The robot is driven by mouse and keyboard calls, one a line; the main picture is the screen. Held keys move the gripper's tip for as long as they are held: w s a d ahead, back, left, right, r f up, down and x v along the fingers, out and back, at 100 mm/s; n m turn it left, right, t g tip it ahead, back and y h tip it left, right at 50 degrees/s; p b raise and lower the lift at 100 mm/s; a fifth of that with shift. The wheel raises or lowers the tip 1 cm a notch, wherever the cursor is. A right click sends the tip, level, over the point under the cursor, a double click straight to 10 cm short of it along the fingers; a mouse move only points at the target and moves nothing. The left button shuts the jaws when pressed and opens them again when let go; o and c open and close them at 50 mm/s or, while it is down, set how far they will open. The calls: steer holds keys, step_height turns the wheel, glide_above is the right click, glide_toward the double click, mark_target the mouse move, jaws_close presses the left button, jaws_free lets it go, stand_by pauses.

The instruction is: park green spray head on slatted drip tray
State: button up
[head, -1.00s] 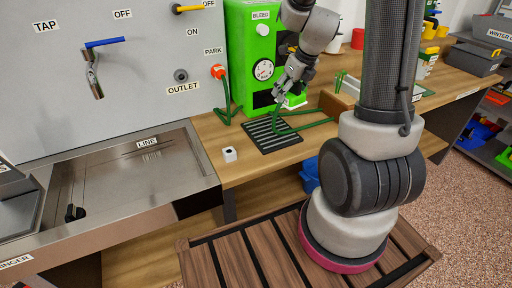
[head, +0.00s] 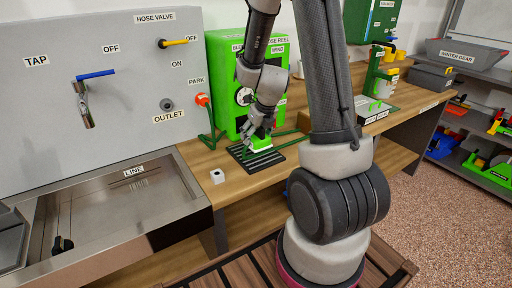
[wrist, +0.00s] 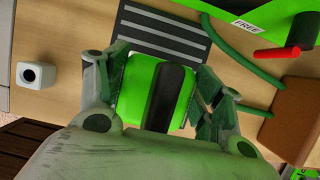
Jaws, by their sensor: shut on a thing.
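The green spray head with a dark band (wrist: 133,88) is between the fingers of my gripper (wrist: 152,85) in the wrist view. My gripper (head: 258,137) is shut on it, pointing down at the drip tray in the head view. The black slatted drip tray (head: 270,163) lies flat on the wooden bench; its slats also show in the wrist view (wrist: 165,32), beyond the spray head. The spray head is over or beside the tray's near part; I cannot tell if it touches. My fingers hide part of it in the head view.
The green hose reel box (head: 222,88) stands behind the tray. A green hose (wrist: 232,58) runs near the tray. A small white block (head: 217,176) sits on the bench left of it. A steel sink (head: 120,205) is further left.

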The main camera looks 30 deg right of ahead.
steer(key=shift+f, duration=2.2)
steer(key=shift+f, duration=0.15)
steer(key=o, duration=1.2)
steer(key=shift+c, duration=0.2)
